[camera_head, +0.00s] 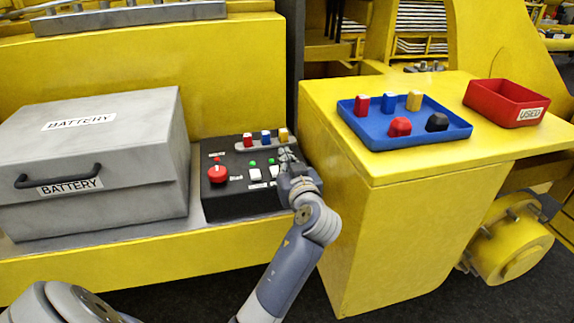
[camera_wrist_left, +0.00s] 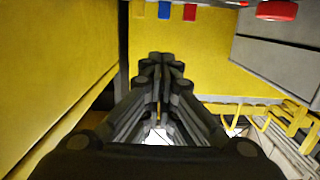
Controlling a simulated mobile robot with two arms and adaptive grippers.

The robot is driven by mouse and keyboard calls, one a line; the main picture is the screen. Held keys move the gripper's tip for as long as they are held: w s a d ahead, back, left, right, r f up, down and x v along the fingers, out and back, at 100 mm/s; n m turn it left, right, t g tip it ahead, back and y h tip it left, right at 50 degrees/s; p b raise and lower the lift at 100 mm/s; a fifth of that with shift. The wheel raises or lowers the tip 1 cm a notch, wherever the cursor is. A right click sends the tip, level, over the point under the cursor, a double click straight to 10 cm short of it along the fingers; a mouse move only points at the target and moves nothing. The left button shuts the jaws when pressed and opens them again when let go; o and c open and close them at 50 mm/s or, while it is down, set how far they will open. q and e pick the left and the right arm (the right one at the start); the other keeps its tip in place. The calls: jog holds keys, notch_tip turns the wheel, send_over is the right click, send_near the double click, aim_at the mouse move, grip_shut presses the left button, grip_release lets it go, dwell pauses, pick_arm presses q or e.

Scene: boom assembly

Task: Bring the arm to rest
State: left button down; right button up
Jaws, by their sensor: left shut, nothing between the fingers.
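My left arm comes up from the bottom of the head view. Its gripper (camera_head: 288,158) is at the right part of the black control box (camera_head: 228,204), over or just in front of its panel. In the left wrist view the fingers (camera_wrist_left: 158,60) are together with nothing between them. The box carries a red knob (camera_head: 217,174), white and green buttons, and a row of red, blue and yellow fuses (camera_head: 266,137). The gripper hides the right part of the panel. Whether the fingers touch the panel I cannot tell. My right gripper is not in view.
A grey battery case (camera_head: 150,150) stands left of the box. At right, a yellow cabinet (camera_head: 370,230) bears a blue tray (camera_head: 460,134) with several coloured parts and a red bin (camera_head: 487,102) labelled USED. The cabinet's left side is close to my gripper.

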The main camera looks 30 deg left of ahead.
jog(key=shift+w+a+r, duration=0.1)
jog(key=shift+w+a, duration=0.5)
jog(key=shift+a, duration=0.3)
